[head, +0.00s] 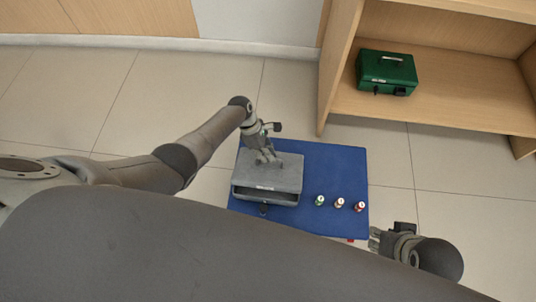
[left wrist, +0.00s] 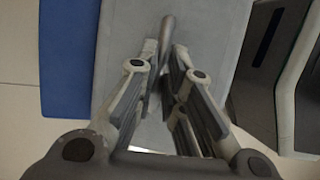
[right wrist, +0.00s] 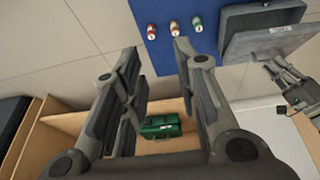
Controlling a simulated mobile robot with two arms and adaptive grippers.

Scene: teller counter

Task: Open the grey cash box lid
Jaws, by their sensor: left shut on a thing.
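The grey cash box (head: 262,196) stands on a blue mat (head: 335,165). Its lid (head: 285,175) is slightly raised, with a dark gap along the front; the raised lid also shows tilted in the right wrist view (right wrist: 268,42). My left gripper (head: 267,158) is over the lid and shut on the lid handle (left wrist: 167,32). A small dark part (head: 263,209) sticks out at the front of the box. My right gripper (head: 376,238) is open and empty beside the mat's near right corner. The inside of the box is mostly hidden.
A green cash box (head: 386,72) sits in a wooden shelf (head: 440,100) at the back right. The mat behind the cylinders is clear.

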